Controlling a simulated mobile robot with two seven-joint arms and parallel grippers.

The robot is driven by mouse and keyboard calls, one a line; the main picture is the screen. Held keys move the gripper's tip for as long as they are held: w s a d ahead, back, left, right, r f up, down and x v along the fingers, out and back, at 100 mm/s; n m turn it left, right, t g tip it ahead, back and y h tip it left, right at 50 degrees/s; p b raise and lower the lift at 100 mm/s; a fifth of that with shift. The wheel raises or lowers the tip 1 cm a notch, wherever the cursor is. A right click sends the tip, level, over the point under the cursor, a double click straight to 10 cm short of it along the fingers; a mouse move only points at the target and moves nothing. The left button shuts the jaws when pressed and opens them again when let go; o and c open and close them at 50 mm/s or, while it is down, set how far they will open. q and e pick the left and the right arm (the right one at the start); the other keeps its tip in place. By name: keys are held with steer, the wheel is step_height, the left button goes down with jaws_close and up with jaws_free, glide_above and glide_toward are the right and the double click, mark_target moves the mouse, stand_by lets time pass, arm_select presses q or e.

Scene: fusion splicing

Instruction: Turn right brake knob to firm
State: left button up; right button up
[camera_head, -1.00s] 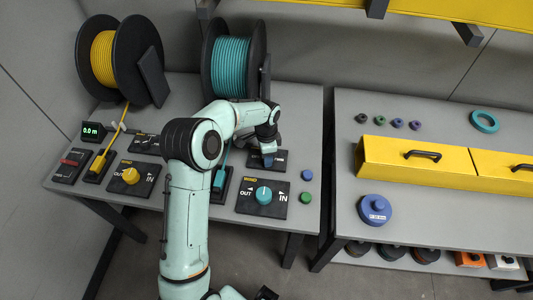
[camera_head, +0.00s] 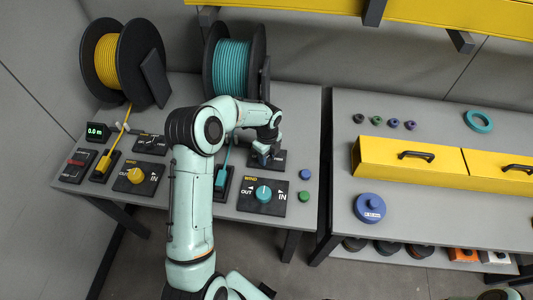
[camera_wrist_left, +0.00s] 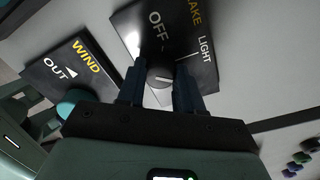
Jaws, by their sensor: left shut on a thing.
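The right brake panel (camera_head: 279,156) is a black plate at the back of the left table, below the teal spool. My left gripper (camera_head: 264,157) reaches down onto it and hides its knob in the head view. In the left wrist view, the panel (camera_wrist_left: 180,25) shows the labels OFF, LIGHT and part of BRAKE. Its dark knob (camera_wrist_left: 159,74) with a pale line sits between the two fingers of my left gripper (camera_wrist_left: 160,90), which is shut on it. The FIRM marking is hidden in the wrist view. My right gripper is not in view.
The right WIND panel (camera_head: 263,196) with a teal knob lies in front of the gripper. The teal spool (camera_head: 233,66) stands behind. A blue button-like piece (camera_head: 305,175) and a green one (camera_head: 303,196) lie to the right. The left brake panel (camera_head: 150,144) is further left.

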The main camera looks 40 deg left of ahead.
mark_target(268, 157)
arm_select(q)
steer(key=shift+m+p, duration=0.75)
steer(key=shift+m, duration=1.55)
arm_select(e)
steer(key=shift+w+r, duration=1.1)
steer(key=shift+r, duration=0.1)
arm_select(q)
steer(key=o, duration=1)
steer(key=shift+o, duration=0.2)
step_height(268, 157, up, 13)
steer(key=shift+w+r+p, duration=0.2)
steer(key=shift+p, duration=0.2)
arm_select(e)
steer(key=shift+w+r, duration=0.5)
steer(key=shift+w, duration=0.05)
arm_select(q)
steer(key=shift+d, duration=0.15)
